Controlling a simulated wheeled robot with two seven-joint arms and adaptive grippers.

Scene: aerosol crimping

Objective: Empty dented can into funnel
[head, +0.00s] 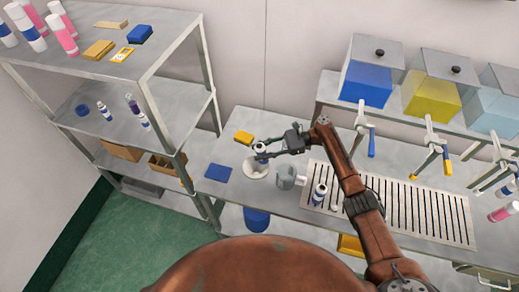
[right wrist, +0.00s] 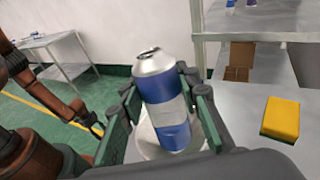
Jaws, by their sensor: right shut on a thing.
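My right gripper (head: 264,151) is shut on a blue and silver can (right wrist: 166,105). In the head view the can (head: 261,149) is small and partly covered by the fingers. The can's top shows in the right wrist view, and no dent is clear there. The can is close to upright in the fingers, over a white funnel (head: 256,169). The funnel also shows behind the can in the right wrist view (right wrist: 146,142). Whether the can touches it is hard to tell.
A yellow sponge (head: 244,138) and a blue mat (head: 218,172) lie left of the funnel. A grey translucent cup (head: 287,178), another can (head: 319,194) and a slotted drain grate (head: 400,205) are to the right. A blue bin (head: 257,220) stands below. A shelf rack (head: 150,65) is at left.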

